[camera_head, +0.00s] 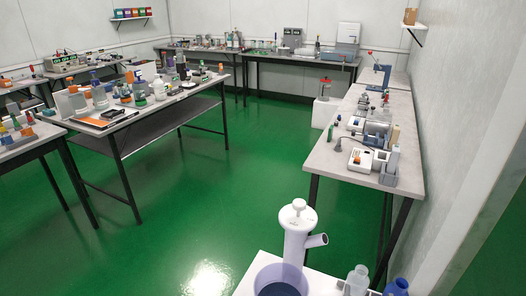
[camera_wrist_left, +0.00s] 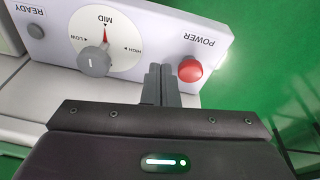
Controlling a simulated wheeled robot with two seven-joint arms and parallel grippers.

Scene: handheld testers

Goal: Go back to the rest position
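In the left wrist view, my left gripper (camera_wrist_left: 161,72) has its two dark grey fingers together with nothing visible between them. The fingertips lie in front of the lower edge of a white tester panel (camera_wrist_left: 150,15), between its dial and its red POWER button (camera_wrist_left: 190,68). I cannot tell whether they touch the panel. The panel appears upside down; its grey knob (camera_wrist_left: 95,60) has a red pointer at MID. A dark READY button (camera_wrist_left: 36,31) is at the upper left. Neither gripper shows in the head view.
In the head view, a grey bench (camera_head: 330,160) with several devices runs along the right wall. Another crowded table (camera_head: 125,125) stands at left. A white upright spouted thing (camera_head: 297,240), a purple round container (camera_head: 262,268) and bottles (camera_head: 357,280) are near the bottom. Green floor (camera_head: 225,195) lies clear between.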

